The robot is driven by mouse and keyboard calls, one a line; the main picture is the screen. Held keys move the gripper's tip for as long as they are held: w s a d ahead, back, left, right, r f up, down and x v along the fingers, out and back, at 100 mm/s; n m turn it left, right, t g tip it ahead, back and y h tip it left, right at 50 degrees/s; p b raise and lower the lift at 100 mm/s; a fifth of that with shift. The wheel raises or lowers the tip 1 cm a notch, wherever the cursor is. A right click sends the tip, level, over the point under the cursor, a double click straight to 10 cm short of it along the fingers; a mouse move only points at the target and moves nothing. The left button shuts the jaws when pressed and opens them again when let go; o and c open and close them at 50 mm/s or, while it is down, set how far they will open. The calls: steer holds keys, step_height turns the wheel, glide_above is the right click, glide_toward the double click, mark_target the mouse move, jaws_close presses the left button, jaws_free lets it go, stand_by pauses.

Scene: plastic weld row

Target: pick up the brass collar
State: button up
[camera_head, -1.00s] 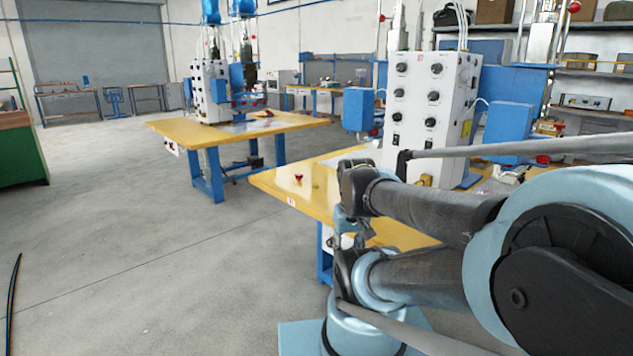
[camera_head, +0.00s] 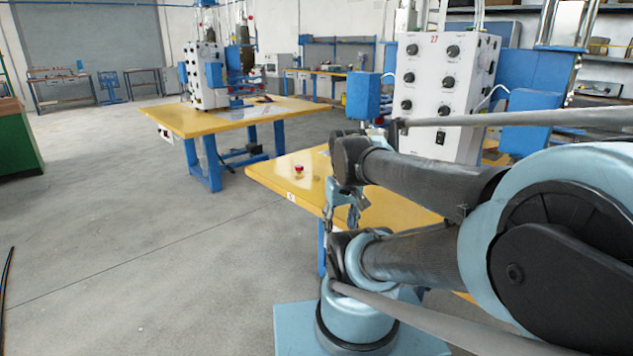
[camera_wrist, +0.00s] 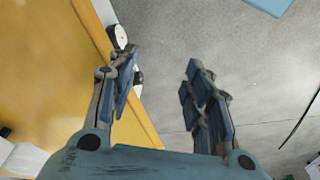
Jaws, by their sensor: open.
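I cannot make out a brass collar in either view. My gripper (camera_wrist: 162,78) is open in the wrist view, with nothing between its two fingers. It hangs beside the edge of a yellow tabletop, with the grey floor below the gap. In the head view the yellow tabletop (camera_head: 277,176) of the near table lies ahead, partly hidden by my arm. A small red-topped thing (camera_head: 298,169) stands on it near its left part; it is too small to tell more.
A white control cabinet (camera_head: 437,95) with black knobs and a blue box (camera_head: 364,95) stand at the near table. A second yellow table (camera_head: 176,121) is farther left. A green bench (camera_head: 18,152) stands at the left edge.

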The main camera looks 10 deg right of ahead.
steer(key=w+r+n, duration=0.4)
steer(key=w+r, duration=0.4)
step_height(320, 180, up, 8)
steer(key=n+g, duration=0.2)
steer(key=n, duration=1.1)
glide_above(317, 178)
steer(key=w, duration=0.2)
steer(key=f, duration=1.7)
steer(key=shift+s+d+f, duration=0.15)
steer(key=shift+s+d, duration=0.1)
steer(key=shift+d, duration=0.05)
steer(key=c, duration=1.1)
